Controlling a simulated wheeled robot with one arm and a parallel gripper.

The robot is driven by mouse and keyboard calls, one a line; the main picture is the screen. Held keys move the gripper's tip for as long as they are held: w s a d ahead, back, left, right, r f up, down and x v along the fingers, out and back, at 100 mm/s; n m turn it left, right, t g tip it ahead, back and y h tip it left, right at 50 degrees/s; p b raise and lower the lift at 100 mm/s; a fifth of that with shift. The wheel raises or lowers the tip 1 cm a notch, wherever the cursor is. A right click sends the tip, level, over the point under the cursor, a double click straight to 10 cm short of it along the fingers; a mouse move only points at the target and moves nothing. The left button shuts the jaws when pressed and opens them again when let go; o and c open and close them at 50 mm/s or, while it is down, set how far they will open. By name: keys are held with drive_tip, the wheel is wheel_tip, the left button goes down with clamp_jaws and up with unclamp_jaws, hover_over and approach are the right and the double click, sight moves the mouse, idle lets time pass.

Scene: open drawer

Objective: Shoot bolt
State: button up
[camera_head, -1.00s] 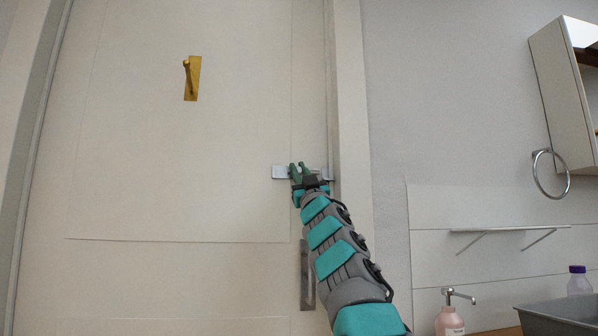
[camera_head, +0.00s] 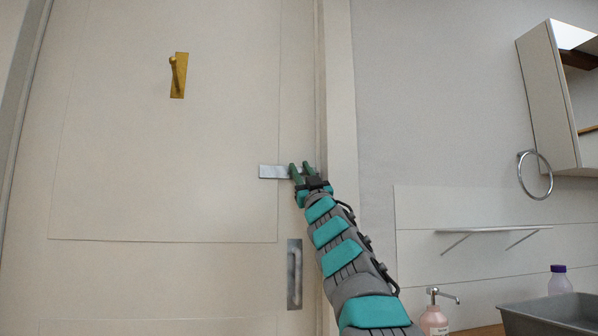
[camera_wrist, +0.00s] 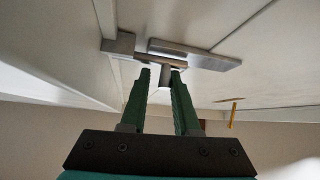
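The metal bolt plate (camera_head: 273,172) is fixed near the right edge of the cream door. In the wrist view the plate (camera_wrist: 215,62) lies right of a grey keeper block (camera_wrist: 119,46), and a bar (camera_wrist: 150,60) spans between them. I cannot tell how deep the bar sits in the keeper. My gripper (camera_head: 301,170) is at the right part of the bolt and hides some of it. In the wrist view its two green fingers (camera_wrist: 161,82) stand apart, with a small grey knob (camera_wrist: 165,75) between their tips. Contact with the knob is unclear.
A vertical grey pull handle (camera_head: 294,274) is below the bolt. A brass hook plate (camera_head: 179,76) is higher on the door. The door frame (camera_head: 339,130) is just right of my gripper. A cabinet, towel ring (camera_head: 535,175), shelf, soap bottle and grey basin are farther right.

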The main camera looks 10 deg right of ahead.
drive_tip(key=shift+s+f+b, duration=0.3)
drive_tip(key=shift+f+b, duration=0.15)
drive_tip(key=shift+b, duration=0.1)
drive_tip(key=b+v, duration=0.3)
drive_tip(key=v, duration=0.3)
drive_tip(key=shift+s+b, duration=0.35)
drive_tip(key=shift+s, duration=0.05)
drive_tip(key=shift+d+f, duration=0.15)
